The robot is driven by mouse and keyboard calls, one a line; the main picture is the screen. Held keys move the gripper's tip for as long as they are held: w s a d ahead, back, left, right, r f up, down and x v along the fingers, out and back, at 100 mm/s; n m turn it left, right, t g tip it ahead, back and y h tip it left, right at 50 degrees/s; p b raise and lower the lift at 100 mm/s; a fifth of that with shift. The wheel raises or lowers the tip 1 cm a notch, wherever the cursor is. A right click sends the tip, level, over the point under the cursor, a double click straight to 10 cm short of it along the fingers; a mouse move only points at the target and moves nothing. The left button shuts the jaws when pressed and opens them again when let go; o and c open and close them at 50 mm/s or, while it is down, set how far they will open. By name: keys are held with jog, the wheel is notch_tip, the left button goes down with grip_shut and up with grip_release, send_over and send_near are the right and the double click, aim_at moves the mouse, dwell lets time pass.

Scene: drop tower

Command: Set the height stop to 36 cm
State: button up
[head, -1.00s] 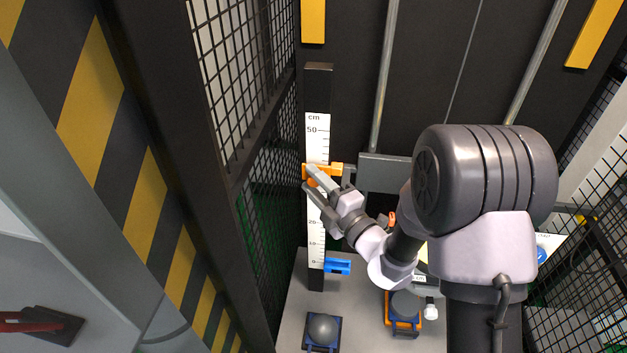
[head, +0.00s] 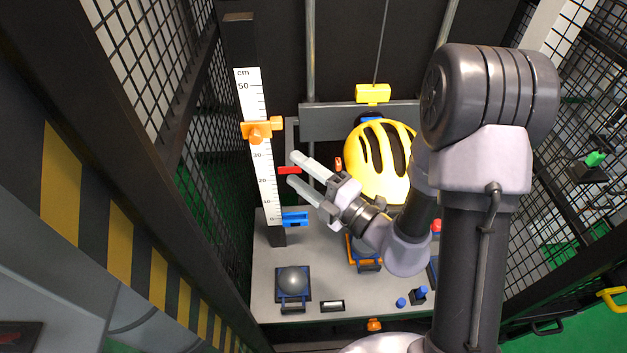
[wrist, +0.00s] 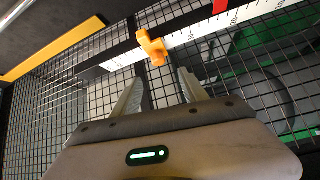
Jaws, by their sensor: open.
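The orange height stop (head: 262,130) sits on the white centimetre scale (head: 262,175), between the 30 and 50 labels. It covers the 40 label's place, and I cannot read its exact height. A knob sticks out of its front. My gripper (head: 293,168) is open and empty, to the right of the scale and lower than the stop in the picture. It does not touch the stop. In the wrist view the stop (wrist: 152,47) shows beyond the open fingertips (wrist: 158,78), with a gap.
A red pointer (head: 289,170) shows beside the scale near my fingertips. A blue clamp (head: 294,219) is at the scale's foot. A yellow helmet (head: 380,160) hangs to the right under a yellow block (head: 372,93). A grey ball on a blue base (head: 293,281) stands below. Mesh walls flank the tower.

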aim_at(257, 141)
jog(key=shift+p+v, duration=1.75)
jog(key=shift+v, duration=0.25)
notch_tip(257, 141, up, 4)
jog(key=s+n+g+h+p, duration=0.1)
jog(key=n+p, duration=0.2)
jog(key=p, duration=0.4)
jog(key=shift+n, duration=0.3)
jog(key=b+x, duration=0.4)
jog(key=x, duration=0.1)
jog(key=f+b+x, duration=0.1)
jog(key=b+x, duration=0.4)
jog(key=x, duration=0.1)
jog(key=b+x, duration=0.5)
jog(key=shift+w+f, duration=0.3)
grip_shut()
